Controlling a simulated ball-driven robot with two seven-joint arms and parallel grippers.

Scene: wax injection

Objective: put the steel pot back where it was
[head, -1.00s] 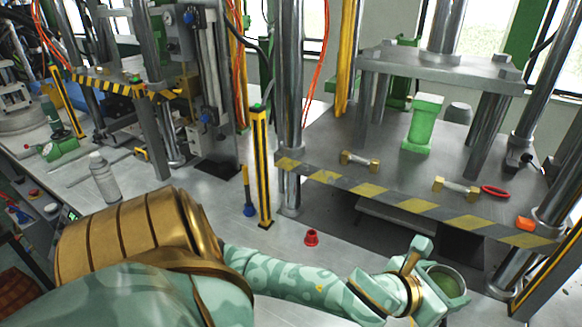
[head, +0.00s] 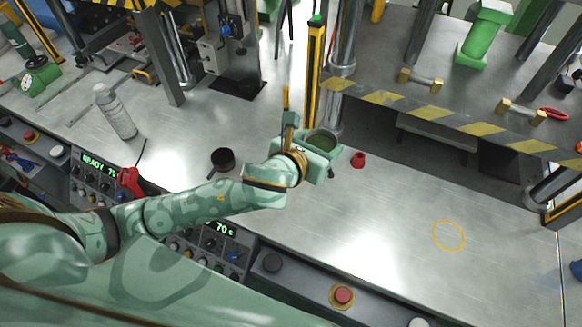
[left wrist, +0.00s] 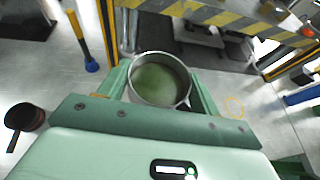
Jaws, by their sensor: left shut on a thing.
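The steel pot (left wrist: 160,80) is a round metal pot with green stuff in it, held between the two fingers of my left gripper (left wrist: 160,88). In the head view the pot (head: 321,141) is at the end of my left arm, in the gripper (head: 318,148), beside the yellow-black post. A thin yellow circle (head: 448,235) is marked on the bare steel table to the right; it also shows in the left wrist view (left wrist: 234,107). My right gripper is out of view.
A small dark pan (head: 222,158) sits left of the gripper; a red cone-like piece (head: 358,160) stands just right of it. A grey bottle (head: 116,112) is at left. The striped press edge (head: 440,118) runs behind. The table (head: 390,215) around the circle is clear.

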